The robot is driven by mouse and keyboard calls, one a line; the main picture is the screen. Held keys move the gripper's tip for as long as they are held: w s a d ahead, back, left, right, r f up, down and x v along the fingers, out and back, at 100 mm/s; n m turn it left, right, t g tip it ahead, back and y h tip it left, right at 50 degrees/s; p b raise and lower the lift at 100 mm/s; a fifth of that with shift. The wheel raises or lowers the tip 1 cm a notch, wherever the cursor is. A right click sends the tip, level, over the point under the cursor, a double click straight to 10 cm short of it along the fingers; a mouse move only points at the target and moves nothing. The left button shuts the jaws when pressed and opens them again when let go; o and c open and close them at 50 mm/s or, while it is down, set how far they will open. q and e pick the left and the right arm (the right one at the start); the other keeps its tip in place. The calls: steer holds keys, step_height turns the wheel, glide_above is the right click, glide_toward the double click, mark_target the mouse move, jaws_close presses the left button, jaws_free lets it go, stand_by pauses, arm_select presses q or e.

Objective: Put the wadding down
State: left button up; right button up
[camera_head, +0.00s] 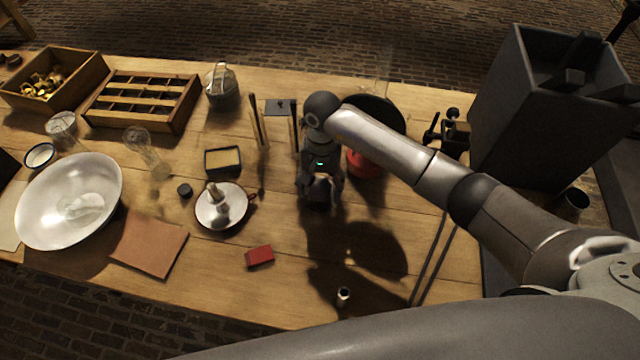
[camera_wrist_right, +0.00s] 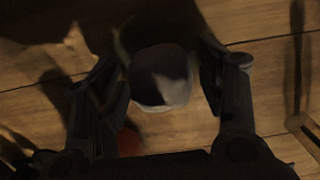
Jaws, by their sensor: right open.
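My right gripper (camera_head: 320,196) points down over the middle of the table, with its fingers apart. In the right wrist view, a rounded lump (camera_wrist_right: 162,85), pale at its lower edge and mostly in shadow, lies between the open fingers (camera_wrist_right: 165,92). It looks like the wadding, but the dark picture does not make that certain. I cannot tell whether a finger touches it. In the head view it is mostly hidden by the gripper, with only a dark patch showing between the fingers. My left gripper is not in view.
A candlestick on a white saucer (camera_head: 205,215), a red box (camera_head: 259,257) and a small cylinder (camera_head: 343,296) stand nearby. A red round thing (camera_head: 366,166) is right behind the gripper. A large white bowl (camera_head: 50,190) is at left.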

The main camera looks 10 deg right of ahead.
mark_target(321, 178)
steer(key=shift+r, duration=0.1)
steer(key=shift+r, duration=0.2)
steer(key=r+b, duration=0.1)
steer(key=r, duration=0.2)
steer(key=w+r+b, duration=0.1)
steer(key=r, duration=0.6)
steer(key=shift+w+d+r+b, duration=0.15)
steer(key=shift+d+b, duration=0.1)
steer(key=shift+b, duration=0.15)
steer(key=shift+r, duration=0.65)
